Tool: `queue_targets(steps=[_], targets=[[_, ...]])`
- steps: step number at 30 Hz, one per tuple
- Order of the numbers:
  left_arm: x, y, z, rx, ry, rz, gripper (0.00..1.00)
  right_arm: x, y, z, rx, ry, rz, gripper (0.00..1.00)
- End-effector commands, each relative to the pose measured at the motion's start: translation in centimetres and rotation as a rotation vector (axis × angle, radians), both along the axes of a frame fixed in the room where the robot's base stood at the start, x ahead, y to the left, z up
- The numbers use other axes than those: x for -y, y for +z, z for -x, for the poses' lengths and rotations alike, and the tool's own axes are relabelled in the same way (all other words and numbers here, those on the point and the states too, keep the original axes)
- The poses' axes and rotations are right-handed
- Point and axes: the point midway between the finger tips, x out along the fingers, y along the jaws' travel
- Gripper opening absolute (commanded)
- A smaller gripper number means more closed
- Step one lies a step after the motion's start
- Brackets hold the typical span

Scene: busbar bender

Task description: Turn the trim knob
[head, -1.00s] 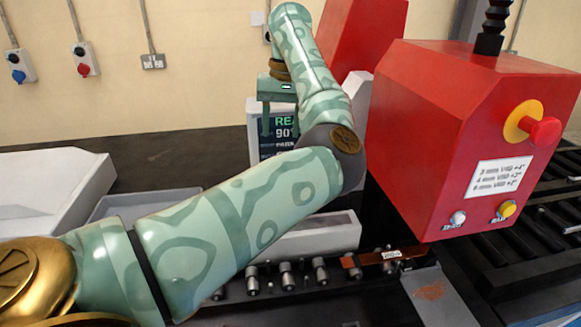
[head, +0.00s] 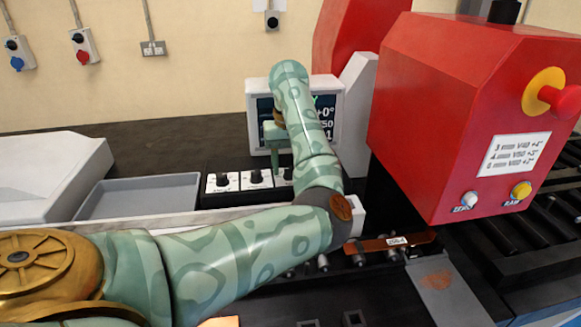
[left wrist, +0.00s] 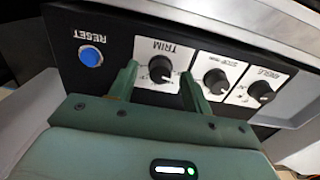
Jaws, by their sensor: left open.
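The trim knob (left wrist: 160,69) is a black round knob with a pale pointer on a white plate marked TRIM, upside down in the left wrist view. My left gripper (left wrist: 158,74) is open, with one green finger on each side of the knob. A gap shows between the knob and the fingers; I cannot tell whether either touches. In the head view the trim knob (head: 288,174) is partly hidden by my left gripper (head: 277,158), which points down at the panel. My right gripper is not in view.
The stop knob (left wrist: 215,82) and angle knob (left wrist: 261,92) sit beside the trim knob; the blue RESET button (left wrist: 91,56) is on its other side. A display (head: 329,110) stands behind the panel. The red machine housing (head: 460,110) is at right, a grey tray (head: 140,198) at left.

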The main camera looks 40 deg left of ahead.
Motion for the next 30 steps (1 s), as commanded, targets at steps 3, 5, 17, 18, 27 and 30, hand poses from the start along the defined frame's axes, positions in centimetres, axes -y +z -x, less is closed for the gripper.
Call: queue_targets(steps=[3,5,17,18,27,30], targets=[[-0.01,-0.32,0.01,0.001,0.0,-0.001,0.49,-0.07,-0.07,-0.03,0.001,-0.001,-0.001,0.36],[0.0,-0.3,0.0,0.001,0.0,0.0,0.49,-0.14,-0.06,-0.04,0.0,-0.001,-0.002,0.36],[0.01,-0.27,-0.01,0.001,-0.001,0.001,0.04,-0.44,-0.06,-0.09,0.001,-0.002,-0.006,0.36],[0.01,-0.27,-0.01,0.001,-0.001,0.001,0.04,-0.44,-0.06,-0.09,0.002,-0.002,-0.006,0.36],[0.04,-0.28,-0.02,0.0,-0.068,0.001,0.05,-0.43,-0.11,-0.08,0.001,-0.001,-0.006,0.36],[0.05,-0.27,-0.02,0.001,-0.125,0.002,0.05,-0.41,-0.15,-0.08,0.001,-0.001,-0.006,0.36]])
